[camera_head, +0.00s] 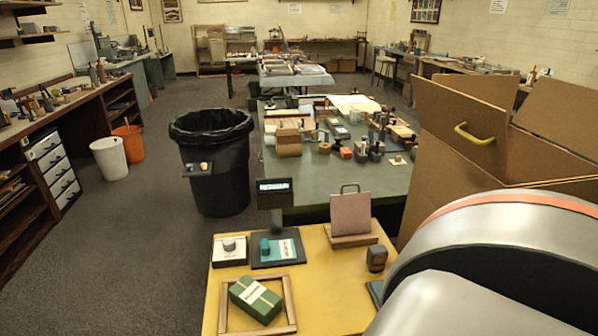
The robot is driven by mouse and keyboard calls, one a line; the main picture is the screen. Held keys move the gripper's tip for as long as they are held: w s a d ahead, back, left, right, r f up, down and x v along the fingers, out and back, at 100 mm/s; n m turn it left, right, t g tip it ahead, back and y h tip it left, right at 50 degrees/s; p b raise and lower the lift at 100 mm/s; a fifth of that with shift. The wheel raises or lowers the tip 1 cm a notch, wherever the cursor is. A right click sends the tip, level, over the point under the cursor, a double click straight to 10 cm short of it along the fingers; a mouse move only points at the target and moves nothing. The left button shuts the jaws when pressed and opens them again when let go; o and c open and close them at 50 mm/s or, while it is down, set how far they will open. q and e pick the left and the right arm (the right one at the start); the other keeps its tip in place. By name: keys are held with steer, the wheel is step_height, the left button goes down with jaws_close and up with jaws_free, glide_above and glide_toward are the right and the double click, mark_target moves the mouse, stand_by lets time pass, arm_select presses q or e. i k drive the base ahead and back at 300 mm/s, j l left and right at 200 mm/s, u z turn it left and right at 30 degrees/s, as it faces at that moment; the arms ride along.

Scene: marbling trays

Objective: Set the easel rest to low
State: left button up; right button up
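A small easel-like stand (350,215) stands at the back right of the yellow table (322,289). It has a pinkish upright panel leaning on a wooden base (352,240), with a dark metal loop at its top. The panel is tilted slightly back. I cannot tell the setting of the rest from this view. A rounded silver arm link of mine with an orange band fills the lower right and hides the table's right part. Neither of my grippers shows.
A green box (255,300) lies inside a wooden frame (228,322) at the table's front. Behind are a white block with a knob (230,250), a teal item on a dark pad (279,249) and a dark stamp-like object (376,259). Cardboard boxes (480,160) stand at right.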

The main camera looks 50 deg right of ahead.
mark_target(350, 212)
steer(key=i+j+u, duration=0.25)
steer(key=j, duration=0.2)
steer(key=i+j+u, duration=0.25)
steer(key=j, duration=0.2)
steer(key=i+j+z, duration=0.2)
steer(key=i, duration=0.3)
steer(key=i+j+z, duration=0.15)
steer(key=i+j, duration=0.35)
steer(key=i+l+z, duration=0.15)
steer(key=z, duration=0.3)
steer(key=i+z, duration=0.6)
steer(key=z, duration=0.35)
steer(key=i+z, duration=0.4)
steer(key=i+j+z, duration=0.15)
steer(key=z, duration=0.25)
steer(key=i+j+z, duration=0.3)
steer(key=z, duration=0.15)
steer(key=i+j+z, duration=0.5)
steer(key=j+z, duration=0.3)
steer(key=i+j+z, duration=0.15)
steer(key=j+z, duration=0.2)
steer(key=i+j+z, duration=0.1)
steer(key=j+z, duration=0.65)
steer(key=j, duration=0.65)
steer(key=i, duration=0.4)
